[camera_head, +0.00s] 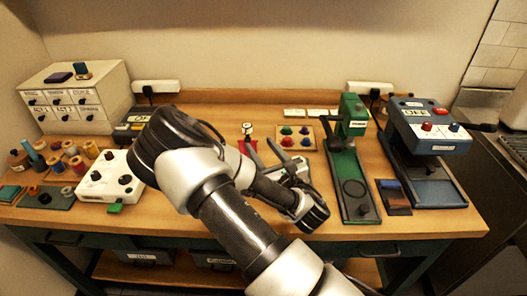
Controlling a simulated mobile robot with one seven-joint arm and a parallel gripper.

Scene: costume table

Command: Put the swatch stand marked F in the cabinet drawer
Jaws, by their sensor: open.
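A cream cabinet (112,78) with several small labelled drawers stands at the back left. All its drawers look shut. A small dark stand with an upright coloured piece (82,69) is on top of it, beside a flat purple piece (59,77). A dark stand with blue and brown swatches (395,196) lies at the right of the table. No letter F is readable on any of them, so I cannot tell which is the marked stand.
Thread spools (77,165) and a white control box (105,177) crowd the left. A green press (350,160) and a blue machine (430,125) stand at the right. A tray of coloured knobs (311,144) lies behind my gripper. My arm hides part of the table centre.

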